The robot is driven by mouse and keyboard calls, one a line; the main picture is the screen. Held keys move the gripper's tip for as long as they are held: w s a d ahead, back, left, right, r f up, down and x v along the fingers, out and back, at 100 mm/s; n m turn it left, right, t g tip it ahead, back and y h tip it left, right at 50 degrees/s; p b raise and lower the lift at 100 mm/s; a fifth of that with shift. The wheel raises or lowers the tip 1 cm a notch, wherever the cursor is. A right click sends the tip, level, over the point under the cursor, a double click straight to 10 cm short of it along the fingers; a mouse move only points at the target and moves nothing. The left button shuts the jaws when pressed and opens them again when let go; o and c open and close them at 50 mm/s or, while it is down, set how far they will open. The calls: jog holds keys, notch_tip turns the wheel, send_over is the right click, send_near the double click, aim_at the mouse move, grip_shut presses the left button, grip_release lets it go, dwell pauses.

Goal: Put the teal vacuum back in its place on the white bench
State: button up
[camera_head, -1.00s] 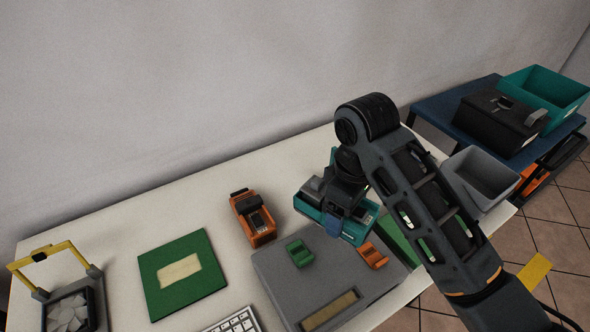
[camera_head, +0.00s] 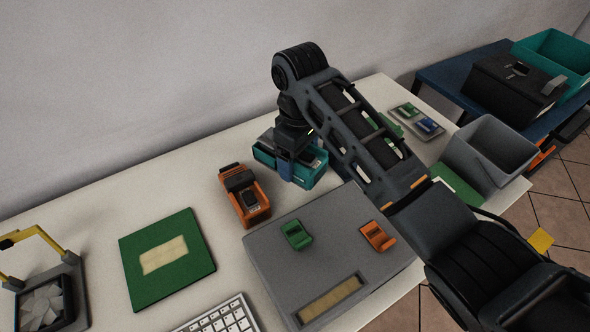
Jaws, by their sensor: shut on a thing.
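The teal vacuum (camera_head: 309,172) is a boxy teal body with dark and grey parts on top. It is at the back of the white bench (camera_head: 185,182), just right of an orange device and behind the grey panel. My gripper (camera_head: 290,160) points down over it and is shut on it; the fingertips are partly hidden against its body. Whether its underside touches the bench cannot be told. My arm hides part of the bench to its right.
The orange device (camera_head: 244,195) stands close on the left. The grey panel (camera_head: 325,242) with small green and orange clips lies in front. A grey bin (camera_head: 490,152) stands right, before a blue table (camera_head: 448,78).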

jog(key=shift+w+a+f, duration=0.3)
jog(key=shift+a+f, duration=0.05)
jog(key=shift+a, duration=0.05)
jog(key=shift+f, duration=1.95)
jog(key=shift+f, duration=0.1)
jog(key=o, duration=0.9)
jog(key=shift+f, duration=0.1)
notch_tip(320, 180, up, 12)
jog(key=shift+r+b, duration=0.2)
jog(key=shift+b, duration=0.1)
